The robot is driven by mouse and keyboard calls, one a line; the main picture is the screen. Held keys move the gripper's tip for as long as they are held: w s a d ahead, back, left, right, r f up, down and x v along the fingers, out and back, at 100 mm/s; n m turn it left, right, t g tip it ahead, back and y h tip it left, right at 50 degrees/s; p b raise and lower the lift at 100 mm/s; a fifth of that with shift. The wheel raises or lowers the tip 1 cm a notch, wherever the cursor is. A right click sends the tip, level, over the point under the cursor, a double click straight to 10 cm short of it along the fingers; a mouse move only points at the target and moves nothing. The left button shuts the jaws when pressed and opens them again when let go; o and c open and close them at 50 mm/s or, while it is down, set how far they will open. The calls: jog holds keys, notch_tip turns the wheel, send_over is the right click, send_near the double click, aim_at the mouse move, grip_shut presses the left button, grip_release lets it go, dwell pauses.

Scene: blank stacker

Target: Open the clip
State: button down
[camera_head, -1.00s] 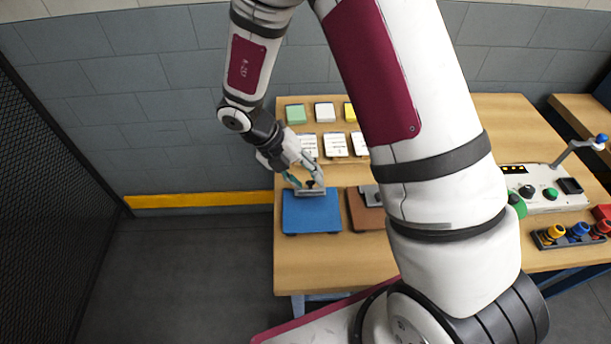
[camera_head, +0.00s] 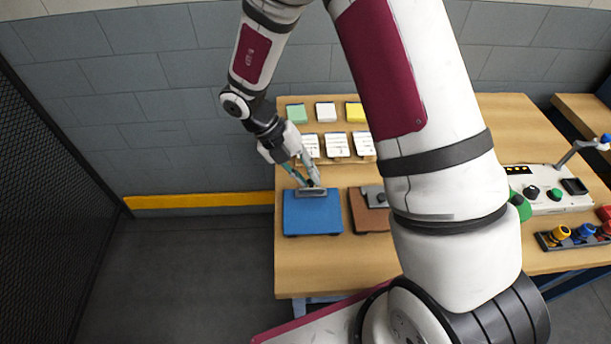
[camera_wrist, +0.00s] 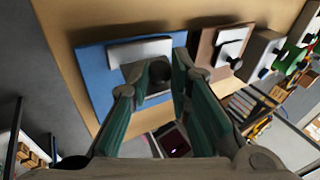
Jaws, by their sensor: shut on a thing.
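A blue clipboard (camera_head: 313,218) lies on the wooden table at its front left. Its grey metal clip (camera_head: 304,193) sits at the far edge of the board and carries a dark round knob. My gripper (camera_head: 314,184) is over the clip, its fingers pointing down. In the wrist view, the dark knob (camera_wrist: 160,72) sits between the fingertips of my gripper (camera_wrist: 155,78), which is shut on it. The same view shows the clip (camera_wrist: 138,50) and the blue board (camera_wrist: 96,75) beneath. How far the clip is raised is hard to tell.
A brown clipboard (camera_head: 361,213) with its own clip lies close to the right. Behind stand paper stacks, one green (camera_head: 297,113). A control box (camera_head: 548,195) and colored knobs (camera_head: 580,233) are at the right. The table front (camera_head: 320,268) is clear.

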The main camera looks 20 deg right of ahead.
jog(key=g+b, duration=0.1)
jog(key=w+g+b, duration=0.1)
jog(key=w+f+n+g+y+b, duration=0.1)
jog(key=shift+w+d+f, duration=0.1)
jog(key=shift+d, duration=0.2)
jog(key=shift+w+d+f+n+g+b, duration=0.1)
jog(key=shift+w+f+n+g+b, duration=0.05)
jog(key=shift+g+b, duration=0.45)
jog(key=shift+w+d+f+n+g+b, duration=0.1)
jog(key=shift+w+n+g+b, duration=0.05)
jog(key=shift+g+b, duration=0.4)
jog(key=c, duration=1.5)
grip_release()
jog(key=shift+o, duration=0.2)
jog(key=v, duration=1.2)
jog(key=shift+w+d, duration=0.15)
jog(key=shift+d, duration=0.05)
